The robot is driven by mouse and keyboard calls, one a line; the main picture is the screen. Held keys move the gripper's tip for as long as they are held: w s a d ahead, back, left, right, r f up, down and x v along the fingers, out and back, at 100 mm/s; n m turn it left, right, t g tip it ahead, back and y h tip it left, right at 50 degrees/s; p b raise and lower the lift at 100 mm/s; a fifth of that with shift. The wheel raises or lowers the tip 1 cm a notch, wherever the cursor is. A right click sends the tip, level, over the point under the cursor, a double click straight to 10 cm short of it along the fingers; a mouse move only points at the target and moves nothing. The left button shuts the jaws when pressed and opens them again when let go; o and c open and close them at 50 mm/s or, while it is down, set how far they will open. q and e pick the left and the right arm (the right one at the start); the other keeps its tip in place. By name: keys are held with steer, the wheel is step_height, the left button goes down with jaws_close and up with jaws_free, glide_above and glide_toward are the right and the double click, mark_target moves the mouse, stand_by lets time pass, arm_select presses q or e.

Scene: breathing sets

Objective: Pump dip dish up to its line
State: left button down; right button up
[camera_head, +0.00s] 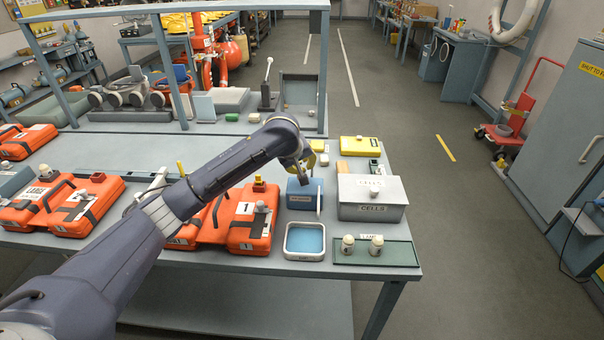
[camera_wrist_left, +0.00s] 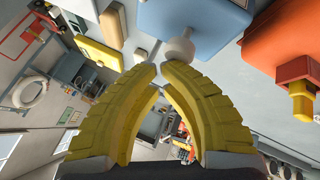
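The dip dish appears to be the white-rimmed square dish (camera_head: 287,240) with blue liquid at the front table edge. Behind it stands a labelled blue box (camera_head: 300,200), apparently the pump, with an upright white piece (camera_head: 319,203) at its right. In the left wrist view the blue box (camera_wrist_left: 200,22) has a white knob (camera_wrist_left: 178,50) close beyond my fingertips. Contact with the knob cannot be told. My right gripper is not in view.
Orange cases (camera_head: 250,222) stand left of the dish. A grey cells box (camera_head: 370,212) stands right, behind a green tray (camera_head: 403,253) with two small white-capped jars. A yellow box (camera_head: 358,147) lies behind. Shelf posts (camera_head: 169,70) rise at the back.

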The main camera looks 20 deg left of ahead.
arm_select(q)
steer(key=shift+f, duration=0.65)
stand_by(0.5)
steer(key=shift+r, duration=1.7)
steer(key=shift+r, duration=2.4)
